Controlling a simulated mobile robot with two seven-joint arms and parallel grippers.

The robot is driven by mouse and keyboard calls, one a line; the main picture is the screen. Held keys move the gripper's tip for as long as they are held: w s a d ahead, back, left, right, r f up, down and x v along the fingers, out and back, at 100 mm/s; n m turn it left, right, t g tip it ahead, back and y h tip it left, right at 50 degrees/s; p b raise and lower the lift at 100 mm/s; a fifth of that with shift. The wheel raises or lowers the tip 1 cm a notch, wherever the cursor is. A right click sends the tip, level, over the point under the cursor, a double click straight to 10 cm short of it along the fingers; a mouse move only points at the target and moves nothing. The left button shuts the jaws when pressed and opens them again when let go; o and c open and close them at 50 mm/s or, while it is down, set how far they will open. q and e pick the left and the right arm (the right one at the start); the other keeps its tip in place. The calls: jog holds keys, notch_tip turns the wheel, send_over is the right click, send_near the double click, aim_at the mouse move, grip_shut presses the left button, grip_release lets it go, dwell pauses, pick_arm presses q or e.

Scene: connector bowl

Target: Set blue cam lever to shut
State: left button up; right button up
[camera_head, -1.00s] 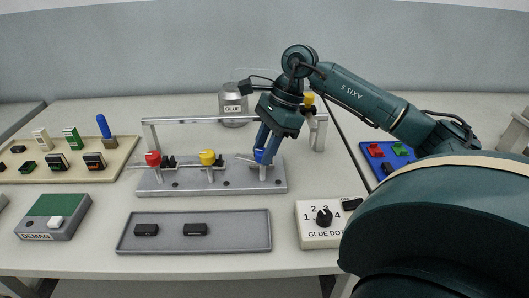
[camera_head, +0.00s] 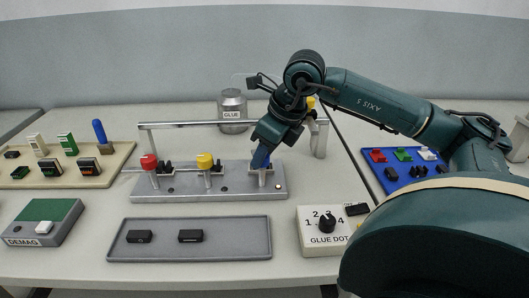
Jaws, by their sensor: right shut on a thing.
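The grey cam fixture (camera_head: 225,186) stands mid-table, with a red cam lever (camera_head: 149,162), a yellow cam lever (camera_head: 205,161) and a third, blue one in a row on posts. My right gripper (camera_head: 261,163) reaches down from the right onto the blue lever at the right post. Its jaws are shut on the blue lever and hide most of it, so I cannot tell its exact angle. My left gripper is not in view.
A metal rail (camera_head: 190,124) runs behind the levers. A glue jar (camera_head: 232,110) stands behind it. A grey tray (camera_head: 225,240) lies in front, with a GLUE DOT dial box (camera_head: 313,235) to its right. A beige board (camera_head: 120,160) holds parts at left; a blue board (camera_head: 405,182) is at right.

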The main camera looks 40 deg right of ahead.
jog(key=shift+a+m+h, duration=0.1)
jog(key=shift+m+h, duration=0.4)
jog(key=shift+m, duration=0.8)
jog(key=o, duration=1)
jog(key=shift+c, duration=0.2)
jog(key=shift+s+r, duration=0.1)
jog(key=p+v, duration=0.2)
jog(key=v, duration=1.1)
